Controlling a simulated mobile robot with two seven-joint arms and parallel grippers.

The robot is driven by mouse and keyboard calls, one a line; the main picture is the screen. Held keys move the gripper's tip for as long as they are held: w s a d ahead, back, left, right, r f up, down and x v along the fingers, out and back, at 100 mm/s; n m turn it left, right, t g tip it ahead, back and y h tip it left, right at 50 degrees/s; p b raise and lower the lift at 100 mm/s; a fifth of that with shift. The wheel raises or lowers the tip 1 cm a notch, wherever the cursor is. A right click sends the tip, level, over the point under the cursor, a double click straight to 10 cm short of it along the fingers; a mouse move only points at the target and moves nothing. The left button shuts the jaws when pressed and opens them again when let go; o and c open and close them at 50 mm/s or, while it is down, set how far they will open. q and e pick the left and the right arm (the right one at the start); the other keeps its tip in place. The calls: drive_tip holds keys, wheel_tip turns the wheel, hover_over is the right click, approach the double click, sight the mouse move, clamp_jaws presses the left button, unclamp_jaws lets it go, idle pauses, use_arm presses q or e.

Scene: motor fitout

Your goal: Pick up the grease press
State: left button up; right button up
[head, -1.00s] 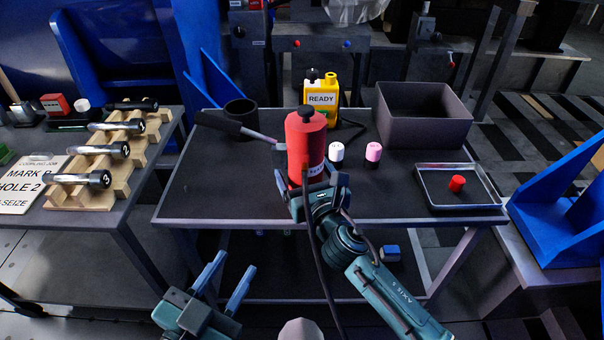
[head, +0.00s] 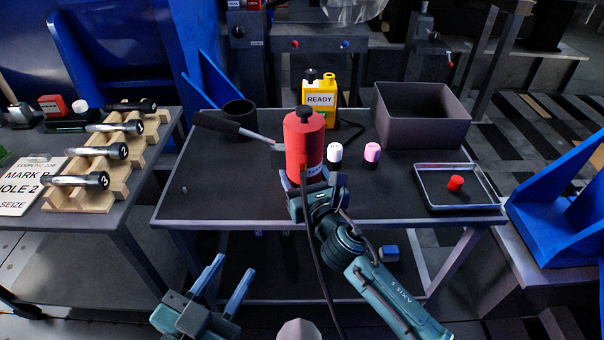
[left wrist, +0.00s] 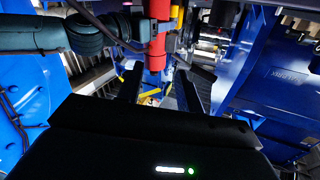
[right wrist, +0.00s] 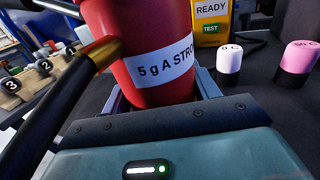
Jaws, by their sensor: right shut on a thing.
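The grease press (head: 304,142) is a red upright cylinder with a black cap, a long black-handled lever reaching left and a dark hose. My right gripper (head: 310,178) is shut around its lower part from the front. In the right wrist view the press (right wrist: 135,25) stands between the fingers, its label reading "5 g A STRO". Its base is hidden, so I cannot tell whether it touches the table. My left gripper (head: 235,264) is open and empty in front of the table; its fingers also show in the left wrist view (left wrist: 160,85).
A wooden rack (head: 120,165) is left.

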sight(308, 159)
wheel_tip(308, 159, up, 9)
drive_tip(key=p, duration=0.4)
drive_tip(key=shift+p, duration=0.4)
use_arm(q)
drive_tip(key=shift+s+a+r+n+g+y+p, duration=0.15)
drive_tip(key=shift+s+a+n+g+y, duration=0.15)
drive_tip(key=shift+g, duration=0.35)
drive_tip(key=shift+s+a+n+g+y+p, duration=0.1)
drive_tip(key=shift+a+n+g+y, duration=0.1)
drive_tip(key=shift+n+g+y, duration=0.3)
drive_tip(key=shift+s+a+r+n+g+y+p, duration=0.1)
drive_tip(key=shift+s+a+n+g+y+p, duration=0.15)
drive_tip(key=shift+g, duration=0.5)
use_arm(e)
drive_tip(key=shift+r, duration=0.85)
use_arm(q)
drive_tip(key=shift+r, duration=0.25)
drive_tip(key=shift+w+r, duration=0.1)
drive_tip(key=shift+a+f, duration=0.1)
drive_tip(key=shift+f, duration=0.15)
use_arm(e)
drive_tip(key=shift+f, duration=0.4)
use_arm(q)
drive_tip(key=shift+f, duration=0.15)
use_arm(e)
drive_tip(key=shift+f, duration=0.2)
